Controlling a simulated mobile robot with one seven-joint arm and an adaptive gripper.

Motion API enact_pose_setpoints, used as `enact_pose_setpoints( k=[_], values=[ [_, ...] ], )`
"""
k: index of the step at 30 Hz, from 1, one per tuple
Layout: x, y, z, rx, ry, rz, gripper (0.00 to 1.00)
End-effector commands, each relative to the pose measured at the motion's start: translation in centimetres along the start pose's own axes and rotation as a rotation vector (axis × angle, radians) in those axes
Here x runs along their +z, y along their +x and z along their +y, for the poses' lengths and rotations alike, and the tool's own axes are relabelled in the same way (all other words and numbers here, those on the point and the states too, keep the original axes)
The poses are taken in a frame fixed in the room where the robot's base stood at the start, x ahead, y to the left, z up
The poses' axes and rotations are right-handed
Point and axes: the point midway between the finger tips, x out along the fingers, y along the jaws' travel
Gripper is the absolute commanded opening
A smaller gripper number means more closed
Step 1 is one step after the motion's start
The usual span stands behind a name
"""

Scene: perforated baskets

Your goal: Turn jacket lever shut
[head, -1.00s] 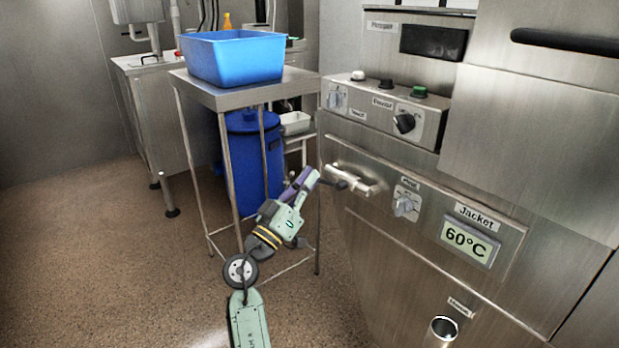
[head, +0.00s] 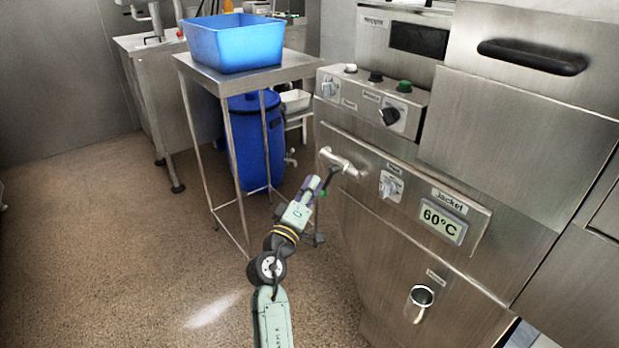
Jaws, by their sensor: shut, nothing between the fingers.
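The jacket lever (head: 343,164) is a short pale metal handle on the left part of the steel panel that carries the "Jacket" label (head: 450,201) and a 60°C display (head: 443,221). It slants from upper left to lower right. My gripper (head: 334,172) is shut and empty, with its dark fingertips just below and in front of the lever. I cannot tell whether they touch it. The fingertips partly cover the panel beside the lever.
A small rotary knob (head: 390,185) sits right of the lever. Above is a control box (head: 372,102) with buttons and knobs. A steel table (head: 205,72) with a blue basin (head: 235,42) stands left, a blue barrel (head: 252,140) behind its legs. A pipe spout (head: 421,296) juts out below.

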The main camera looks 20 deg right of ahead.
Motion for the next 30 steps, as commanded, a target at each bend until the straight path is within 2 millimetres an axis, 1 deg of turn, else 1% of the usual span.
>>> enact_pose_setpoints(
  k=[1,3,12,30],
  values=[
    [0.5,-0.2,-0.3,0.000,0.000,-0.003,0.00],
    [0.8,-0.4,-0.3,0.001,0.001,-0.003,0.00],
    [1.5,-0.8,-0.1,0.000,0.001,-0.002,0.00],
    [1.8,-1.0,0.1,0.001,0.000,-0.003,0.00]
  ],
)
